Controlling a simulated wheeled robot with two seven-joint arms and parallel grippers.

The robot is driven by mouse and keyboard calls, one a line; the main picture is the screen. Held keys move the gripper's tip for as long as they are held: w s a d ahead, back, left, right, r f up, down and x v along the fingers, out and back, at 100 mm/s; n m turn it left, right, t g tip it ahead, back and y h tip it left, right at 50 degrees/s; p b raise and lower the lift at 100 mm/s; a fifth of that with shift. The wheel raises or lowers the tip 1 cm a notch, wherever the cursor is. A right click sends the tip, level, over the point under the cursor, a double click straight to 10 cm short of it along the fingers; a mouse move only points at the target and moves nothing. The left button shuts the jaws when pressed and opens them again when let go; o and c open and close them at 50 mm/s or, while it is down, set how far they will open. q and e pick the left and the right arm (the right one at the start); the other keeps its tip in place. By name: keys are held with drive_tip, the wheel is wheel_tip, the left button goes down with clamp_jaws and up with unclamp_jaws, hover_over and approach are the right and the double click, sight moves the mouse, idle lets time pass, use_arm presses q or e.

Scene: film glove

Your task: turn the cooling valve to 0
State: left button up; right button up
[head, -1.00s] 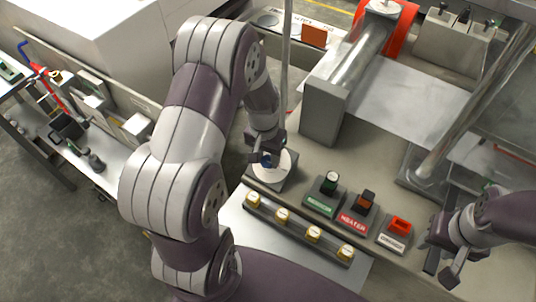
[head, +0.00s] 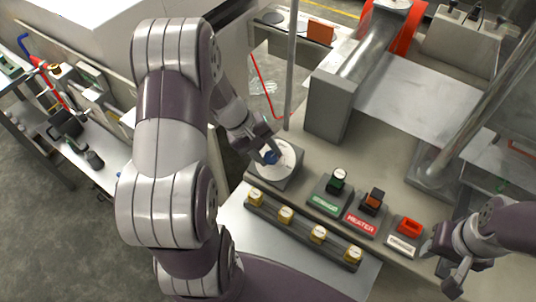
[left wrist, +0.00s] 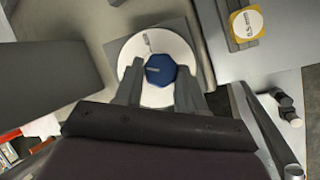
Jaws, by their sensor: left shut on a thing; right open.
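The cooling valve is a blue knob (head: 271,157) on a round white dial (head: 286,163) set on a grey block at the left end of the machine bench. In the left wrist view the blue knob (left wrist: 160,69) shows a pale pointer mark, and the white dial (left wrist: 128,62) has small dark print, too small to read. My left gripper (left wrist: 158,80) is shut on the knob, with one finger on each side of it. In the head view the left gripper (head: 269,152) partly hides the knob. My right gripper (head: 446,275) is open and empty at the right, beyond the switches.
A green switch (head: 335,183), a heater switch (head: 372,202) and a red switch (head: 408,228) stand right of the dial. A strip of yellow-capped pieces (head: 286,214) lies in front. A thin upright post (head: 291,70) rises behind the dial.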

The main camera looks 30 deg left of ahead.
sight(269, 157)
use_arm(q)
drive_tip(key=shift+s+a+n+t+h+b, duration=0.1)
drive_tip(key=shift+n+t+h+b, duration=0.15)
drive_tip(key=shift+n+t+b, duration=0.55)
drive_tip(key=shift+n+t+h+b, duration=0.25)
drive_tip(key=shift+n+b, duration=0.15)
drive_tip(key=shift+n, duration=0.8)
drive_tip(key=o, duration=0.8)
drive_tip(key=shift+o, duration=1.3)
drive_tip(key=shift+s, duration=0.15)
drive_tip(key=r, duration=0.2)
drive_tip(key=d+r, duration=0.1)
drive_tip(key=r, duration=0.1)
drive_tip(key=shift+r, duration=0.35)
drive_tip(key=d+r, duration=0.6)
drive_tip(key=d, duration=0.4)
drive_tip(key=shift+w+d+r, duration=0.2)
drive_tip(key=shift+w+d, duration=0.05)
drive_tip(key=shift+d, duration=0.15)
